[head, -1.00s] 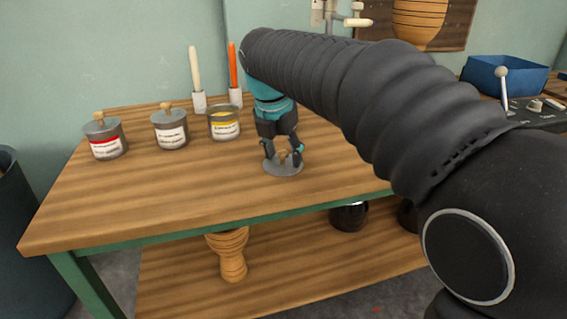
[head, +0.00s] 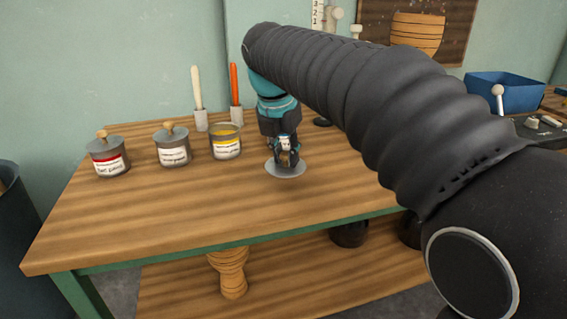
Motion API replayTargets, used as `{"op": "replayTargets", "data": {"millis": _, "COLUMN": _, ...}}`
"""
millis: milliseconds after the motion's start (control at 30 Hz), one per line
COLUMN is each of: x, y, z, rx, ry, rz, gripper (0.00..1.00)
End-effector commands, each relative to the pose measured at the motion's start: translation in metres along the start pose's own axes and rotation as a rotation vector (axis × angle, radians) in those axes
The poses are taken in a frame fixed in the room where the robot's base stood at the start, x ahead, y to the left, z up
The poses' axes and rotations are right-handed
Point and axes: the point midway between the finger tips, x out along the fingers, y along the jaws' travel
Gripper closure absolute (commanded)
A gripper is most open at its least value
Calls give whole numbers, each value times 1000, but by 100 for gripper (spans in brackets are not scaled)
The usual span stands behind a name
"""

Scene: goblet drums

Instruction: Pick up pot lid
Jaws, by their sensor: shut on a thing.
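The pot lid (head: 286,172) is a flat grey disc in the head view, at or just above the wooden table top, right of the open pot. My gripper (head: 287,158) points down over its middle and is shut on its knob, which the fingers mostly hide. I cannot tell whether the lid's underside touches the table. Two other grey pots wear lids with wooden knobs: one with a red label (head: 109,158) and one with a white label (head: 173,148).
A white-handled tool (head: 197,90) and an orange-handled tool (head: 234,88) stand in holders behind the pots. A blue bin (head: 506,93) and a lever panel (head: 543,128) are at the right. Goblet drum shapes (head: 228,270) stand on the lower shelf (head: 300,285). The table's front (head: 160,220) is clear.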

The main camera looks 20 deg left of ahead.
Motion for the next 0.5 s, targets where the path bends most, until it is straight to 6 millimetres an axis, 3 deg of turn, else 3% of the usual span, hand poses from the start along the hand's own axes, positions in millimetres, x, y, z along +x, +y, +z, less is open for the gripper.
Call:
{"op": "replayTargets", "data": {"millis": 33, "x": -8, "y": -15, "z": 7, "rx": 8, "ry": -1, "rz": -1, "gripper": 100}}
{"op": "replayTargets", "data": {"millis": 200, "x": -26, "y": -51, "z": 24, "rx": 8, "ry": -1, "rz": -1, "gripper": 100}}
{"op": "replayTargets", "data": {"millis": 500, "x": -48, "y": -95, "z": 44, "rx": 4, "ry": 0, "rz": -2, "gripper": 100}}
